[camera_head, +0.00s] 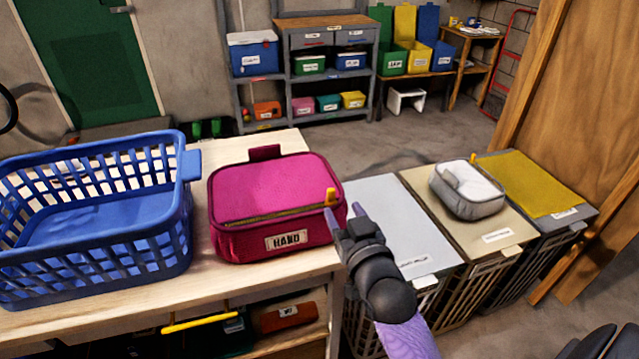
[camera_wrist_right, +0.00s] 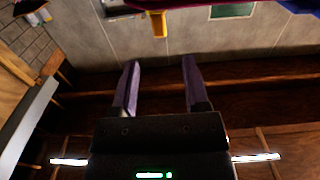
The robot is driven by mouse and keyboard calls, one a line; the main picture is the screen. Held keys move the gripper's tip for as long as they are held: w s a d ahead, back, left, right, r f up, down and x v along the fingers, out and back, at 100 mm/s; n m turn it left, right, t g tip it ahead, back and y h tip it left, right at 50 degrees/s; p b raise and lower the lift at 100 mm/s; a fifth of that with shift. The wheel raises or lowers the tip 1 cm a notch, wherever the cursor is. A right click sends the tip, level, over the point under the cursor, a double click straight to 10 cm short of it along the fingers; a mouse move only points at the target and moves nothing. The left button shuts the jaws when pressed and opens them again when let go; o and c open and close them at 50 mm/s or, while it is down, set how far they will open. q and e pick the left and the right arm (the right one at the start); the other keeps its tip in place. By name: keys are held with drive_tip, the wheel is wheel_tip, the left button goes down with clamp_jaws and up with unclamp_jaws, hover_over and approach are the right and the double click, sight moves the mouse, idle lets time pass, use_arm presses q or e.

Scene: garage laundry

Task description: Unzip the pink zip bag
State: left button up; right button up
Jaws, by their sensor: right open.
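The pink zip bag (camera_head: 265,190), labelled "HAND", sits upright on the light wooden table. Its zip runs along the front edge of the lid, which lies flat. The yellow zip pull (camera_head: 330,196) stands up at the zip's right end; it also shows at the top of the right wrist view (camera_wrist_right: 159,23). My right gripper (camera_head: 345,212) is at the bag's front right corner, close to the pull. Its purple fingers are apart with nothing between them in the wrist view (camera_wrist_right: 161,75). The pull is beyond the fingertips there. My left gripper is not in view.
A blue laundry basket (camera_head: 95,255) stands left of the bag, close to it. The table (camera_head: 215,295) has a shelf below. Right of it are lidded hampers; a grey-white zip bag (camera_head: 467,190) lies on the beige one (camera_head: 425,187). A storage shelf (camera_head: 330,75) stands behind.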

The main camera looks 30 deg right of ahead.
sight(332, 193)
drive_tip(key=b+x, duration=0.1)
drive_tip(key=x, duration=0.5)
drive_tip(key=shift+w+f+b, duration=0.2)
drive_tip(key=shift+w+b, duration=0.1)
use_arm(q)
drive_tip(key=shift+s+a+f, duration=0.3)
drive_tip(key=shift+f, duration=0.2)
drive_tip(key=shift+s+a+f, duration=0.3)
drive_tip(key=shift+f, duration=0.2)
use_arm(e)
drive_tip(key=shift+w+r, duration=0.1)
drive_tip(key=shift+w, duration=0.2)
clamp_jaws()
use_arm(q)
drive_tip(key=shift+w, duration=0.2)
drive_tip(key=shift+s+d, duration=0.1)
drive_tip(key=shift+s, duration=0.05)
